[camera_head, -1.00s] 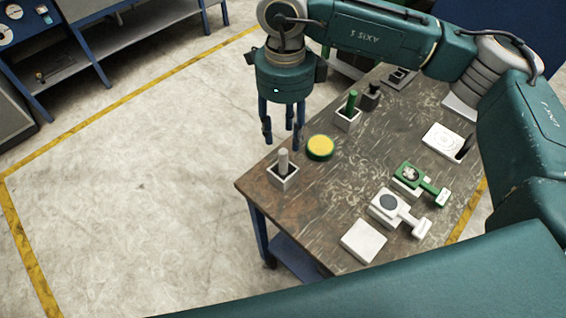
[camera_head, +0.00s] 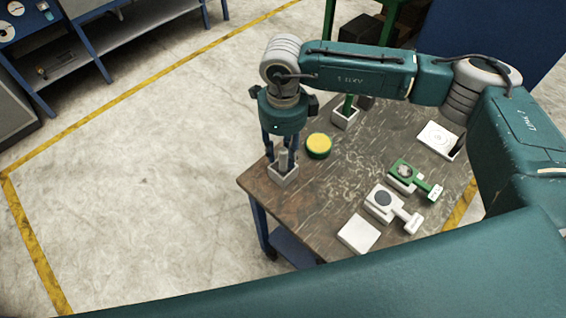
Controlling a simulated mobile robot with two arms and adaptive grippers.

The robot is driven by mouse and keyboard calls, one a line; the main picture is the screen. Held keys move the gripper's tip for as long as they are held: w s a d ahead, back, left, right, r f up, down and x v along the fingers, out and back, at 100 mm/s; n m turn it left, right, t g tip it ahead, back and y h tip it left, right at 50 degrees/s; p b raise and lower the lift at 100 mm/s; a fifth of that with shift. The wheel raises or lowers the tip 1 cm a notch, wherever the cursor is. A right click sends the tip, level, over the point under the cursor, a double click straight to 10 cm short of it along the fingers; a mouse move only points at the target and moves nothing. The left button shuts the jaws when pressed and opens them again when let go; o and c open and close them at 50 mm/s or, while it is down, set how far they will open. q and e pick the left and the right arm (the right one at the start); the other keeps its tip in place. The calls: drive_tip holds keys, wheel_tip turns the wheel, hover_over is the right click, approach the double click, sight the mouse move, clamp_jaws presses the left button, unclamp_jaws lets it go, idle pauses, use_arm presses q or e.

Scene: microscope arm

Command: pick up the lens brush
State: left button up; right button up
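A pale grey upright handle (camera_head: 283,158), which may be the lens brush, stands in a white square holder (camera_head: 284,176) at the table's left corner. My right gripper (camera_head: 280,161) points down directly over this holder. Its fingers are apart on either side of the handle's upper part, and I see no clear contact. A green upright handle (camera_head: 348,103) stands in a second white holder (camera_head: 345,117) farther back, its upper part partly behind my arm. My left gripper is out of view.
The wooden table (camera_head: 310,225) also bears a yellow-topped green round tin (camera_head: 319,146), a green slide-like fixture (camera_head: 405,174), a white fixture with a dark disc (camera_head: 383,198), a white square block (camera_head: 358,234) and a white plate (camera_head: 438,138). Open floor lies left.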

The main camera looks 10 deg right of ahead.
clamp_jaws()
drive_tip(key=shift+r, duration=0.15)
